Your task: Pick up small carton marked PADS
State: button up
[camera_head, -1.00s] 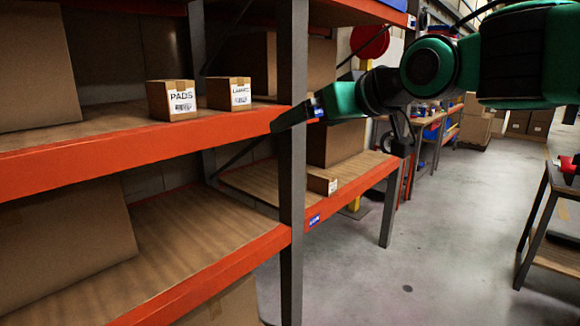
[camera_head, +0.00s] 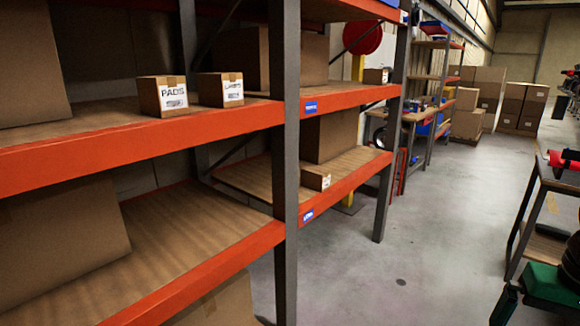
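The small carton marked PADS (camera_head: 162,97) stands upright on the upper orange-edged shelf (camera_head: 110,141), close to its front edge, left of the rack's grey post. Its label faces me. A similar small carton with another label (camera_head: 221,90) stands just to its right, with a narrow gap between. My gripper is not clearly visible there.
The grey post (camera_head: 286,150) rises right of both small cartons. Another small carton (camera_head: 316,177) lies on the lower shelf beyond it. A dark-framed table (camera_head: 545,185) stands at right. The floor (camera_head: 400,265) between is clear.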

aim_at(161, 97)
jog(key=k, duration=0.5)
jog(key=u, duration=1.25)
jog(key=i, duration=0.8)
jog(key=z, duration=1.25)
